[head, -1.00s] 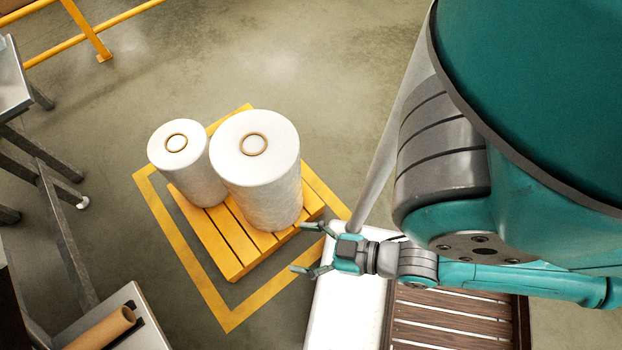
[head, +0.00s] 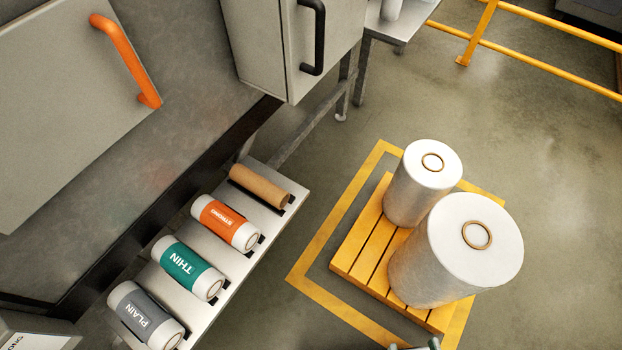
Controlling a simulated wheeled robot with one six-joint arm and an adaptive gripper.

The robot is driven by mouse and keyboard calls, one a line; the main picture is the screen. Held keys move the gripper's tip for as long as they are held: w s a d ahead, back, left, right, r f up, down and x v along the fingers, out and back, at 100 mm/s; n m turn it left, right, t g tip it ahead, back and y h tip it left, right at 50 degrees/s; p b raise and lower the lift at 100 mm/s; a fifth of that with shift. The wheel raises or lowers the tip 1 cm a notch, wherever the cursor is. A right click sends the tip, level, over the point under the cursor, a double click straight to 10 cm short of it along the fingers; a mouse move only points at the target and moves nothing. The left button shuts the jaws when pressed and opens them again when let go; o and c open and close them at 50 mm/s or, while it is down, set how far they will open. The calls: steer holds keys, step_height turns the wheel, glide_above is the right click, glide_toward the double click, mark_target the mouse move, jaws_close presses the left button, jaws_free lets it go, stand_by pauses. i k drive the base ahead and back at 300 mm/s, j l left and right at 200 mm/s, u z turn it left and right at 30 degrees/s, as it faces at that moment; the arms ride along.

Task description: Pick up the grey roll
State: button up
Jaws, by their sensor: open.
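The grey roll (head: 146,316) is a white roll with a grey band marked PLAIN. It lies on its side at the near end of a light rack shelf (head: 226,262), at the lower left of the head view. Only the fingertips of my gripper (head: 415,346) show, at the bottom edge right of centre. They are apart, with nothing seen between them, and well to the right of the grey roll. The rest of my gripper is out of view.
A teal THIN roll (head: 188,268), an orange STRONG roll (head: 225,222) and a brown core (head: 262,186) lie along the same shelf. A machine panel (head: 90,100) rises behind. Two big white rolls stand on a yellow pallet (head: 362,252) at right.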

mark_target(141, 313)
steer(key=u, duration=1.55)
